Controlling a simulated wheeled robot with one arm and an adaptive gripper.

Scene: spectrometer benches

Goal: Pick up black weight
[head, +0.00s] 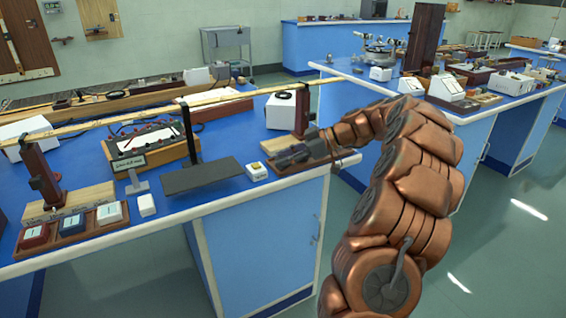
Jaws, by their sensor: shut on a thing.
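My copper-coloured arm reaches in from the right of the head view. My dark gripper (287,158) is low over a brown wooden tray (318,164) near the right front corner of the blue bench. It is shut on a small dark thing that I take to be the black weight. The fingers and the weight blend together, so its outline is mostly hidden. I cannot tell whether the weight still touches the tray.
A post (302,112) stands just behind my gripper, under a long wooden beam (234,97). A white box (280,111) stands behind. The bench edge is close in front.

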